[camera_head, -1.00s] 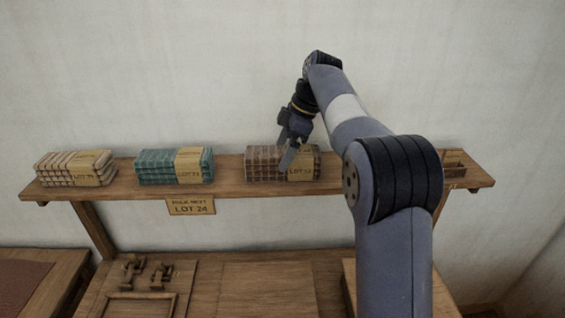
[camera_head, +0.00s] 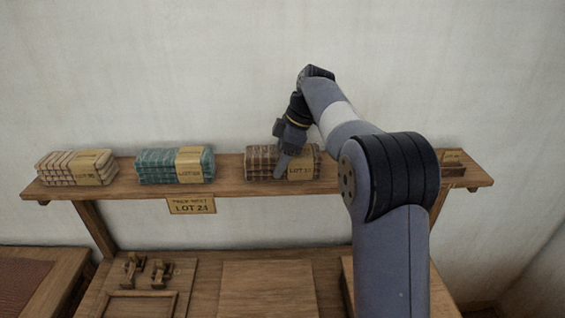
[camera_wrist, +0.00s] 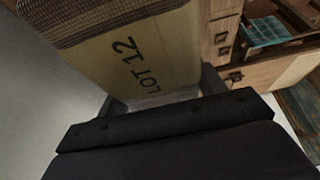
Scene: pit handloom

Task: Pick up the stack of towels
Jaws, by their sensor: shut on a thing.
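Three stacks of folded towels lie on a wooden shelf (camera_head: 228,188). The left stack (camera_head: 62,167) is cream and pink striped, the middle stack (camera_head: 156,167) is teal, and the right stack (camera_head: 261,163) is brown. Each has a tan paper band with a lot label. My gripper (camera_head: 282,168) is down at the brown stack, shut on it. In the wrist view the brown stack (camera_wrist: 95,15) lies between the fingers, and its band (camera_wrist: 150,55) reads LOT 12. The stack still appears to rest on the shelf.
A sign (camera_head: 191,206) on the shelf's front edge reads LOT 24; its upper line is hard to read. A small wooden box (camera_head: 453,160) stands at the shelf's right end. Below is a wooden table (camera_head: 268,285) with a frame and small wooden pieces. A plain wall stands behind.

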